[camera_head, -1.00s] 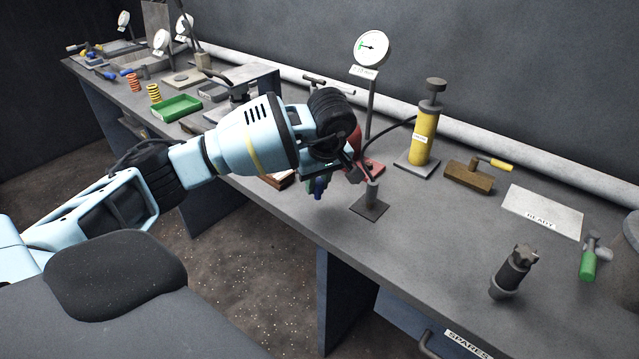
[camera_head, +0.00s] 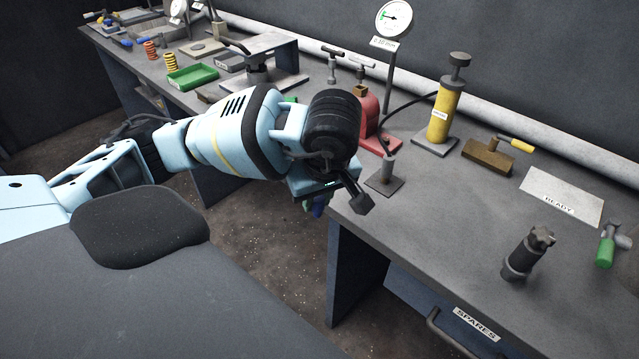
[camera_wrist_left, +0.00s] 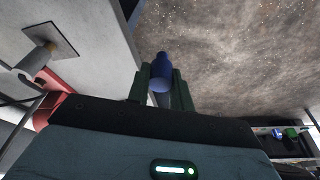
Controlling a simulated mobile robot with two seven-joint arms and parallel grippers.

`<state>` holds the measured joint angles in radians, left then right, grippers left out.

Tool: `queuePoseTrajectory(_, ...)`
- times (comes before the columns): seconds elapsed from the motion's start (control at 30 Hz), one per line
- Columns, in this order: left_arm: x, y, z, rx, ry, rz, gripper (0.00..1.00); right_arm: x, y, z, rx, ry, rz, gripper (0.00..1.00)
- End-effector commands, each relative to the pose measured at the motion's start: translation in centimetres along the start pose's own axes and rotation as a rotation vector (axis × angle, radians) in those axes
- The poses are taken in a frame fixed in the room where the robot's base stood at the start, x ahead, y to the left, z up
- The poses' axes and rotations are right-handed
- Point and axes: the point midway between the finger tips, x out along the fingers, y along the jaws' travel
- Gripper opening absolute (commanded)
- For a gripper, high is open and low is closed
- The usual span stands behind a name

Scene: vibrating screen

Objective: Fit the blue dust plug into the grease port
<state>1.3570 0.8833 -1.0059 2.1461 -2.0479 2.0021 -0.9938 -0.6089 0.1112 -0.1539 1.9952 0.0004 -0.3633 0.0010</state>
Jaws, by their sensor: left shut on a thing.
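My left gripper (camera_head: 312,204) hangs just off the front edge of the bench, over the floor. In the left wrist view its dark fingers (camera_wrist_left: 161,90) are shut on the blue dust plug (camera_wrist_left: 162,66), whose narrower end points away from the gripper. In the head view only a bit of blue (camera_head: 320,207) shows below the gripper body. A grey post on a square plate (camera_head: 385,184) stands on the bench to the right of the gripper, apart from it; it also shows in the left wrist view (camera_wrist_left: 45,55). I cannot tell which part is the grease port.
A red device (camera_head: 370,130) stands behind the post, with a yellow cylinder pump (camera_head: 443,112) to its right. A dial gauge (camera_head: 394,18) rises behind. A wooden block (camera_head: 488,156), a READY card (camera_head: 562,195) and a dark cylinder (camera_head: 526,254) are further right.

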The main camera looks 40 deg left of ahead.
Motion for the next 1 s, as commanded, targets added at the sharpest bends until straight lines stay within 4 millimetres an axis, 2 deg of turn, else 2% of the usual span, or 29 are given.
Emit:
queuePoseTrajectory(0.13,-0.2,0.1,0.2,0.043,-0.004,0.011,0.01,0.0,0.0,0.1,0.0,-0.001,0.0,0.36)
queuePoseTrajectory(0.23,-0.6,0.5,0.8,0.156,-0.014,0.042,0.01,0.0,0.0,0.1,0.0,-0.001,0.0,0.36)
queuePoseTrajectory(0.5,-2.5,1.8,3.4,0.668,-0.025,0.184,0.01,0.2,0.0,-0.3,0.0,0.006,0.001,0.36)
queuePoseTrajectory(0.7,-3.6,2.4,4.9,0.956,-0.01,0.266,0.01,0.3,0.1,-0.7,-0.001,0.013,0.001,0.36)
queuePoseTrajectory(0.83,-3.9,2.5,5.3,1.042,-0.002,0.289,0.01,0.4,0.1,-0.8,-0.002,0.015,0.001,0.36)
queuePoseTrajectory(1.0,-4.0,2.5,5.5,1.065,0.0,0.296,0.01,0.3,0.1,-0.8,-0.002,0.015,0.001,0.36)
